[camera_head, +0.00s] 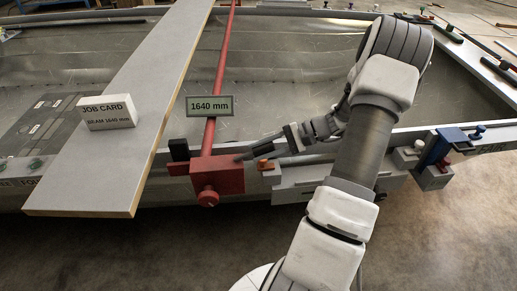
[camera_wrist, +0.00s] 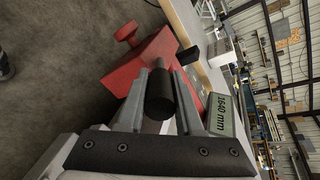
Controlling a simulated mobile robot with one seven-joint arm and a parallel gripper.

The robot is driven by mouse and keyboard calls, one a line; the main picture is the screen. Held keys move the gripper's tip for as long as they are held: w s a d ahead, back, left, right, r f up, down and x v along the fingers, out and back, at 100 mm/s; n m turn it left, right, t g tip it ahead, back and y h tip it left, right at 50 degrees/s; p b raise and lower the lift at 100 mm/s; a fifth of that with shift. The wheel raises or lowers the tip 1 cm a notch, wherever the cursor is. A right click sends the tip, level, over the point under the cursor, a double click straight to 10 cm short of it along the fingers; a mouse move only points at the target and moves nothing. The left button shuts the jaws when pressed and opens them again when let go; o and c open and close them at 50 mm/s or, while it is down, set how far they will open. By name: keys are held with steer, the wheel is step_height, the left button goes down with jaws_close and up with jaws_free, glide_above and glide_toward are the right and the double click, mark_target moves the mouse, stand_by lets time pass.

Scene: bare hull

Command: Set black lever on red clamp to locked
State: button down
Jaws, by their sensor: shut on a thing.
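The red clamp (camera_head: 225,178) sits on the near grey rail, with a round red knob (camera_head: 208,197) low on its front. A long red bar runs back from it. In the wrist view the red clamp body (camera_wrist: 142,68) lies just past my fingertips. My gripper (camera_head: 258,153) comes in from the right at the clamp's right side. In the wrist view my gripper (camera_wrist: 167,80) is shut on the black lever (camera_wrist: 160,97), a dark cylinder between the two fingers. In the head view the fingers largely hide the lever. Its locked or unlocked state cannot be told.
A black block (camera_head: 179,150) stands at the clamp's left. A grey board (camera_head: 120,110) carries a white job card (camera_head: 107,112). An orange piece (camera_head: 262,164) lies beside the fingers. A blue clamp (camera_head: 436,150) stands right.

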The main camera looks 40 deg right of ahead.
steer(key=shift+f+y, duration=0.1)
steer(key=shift+y, duration=0.2)
steer(key=c, duration=0.6)
jaws_free()
steer(key=shift+d, duration=0.1)
steer(key=p+v, duration=0.4)
steer(key=v, duration=1.3)
steer(key=shift+s, duration=0.2)
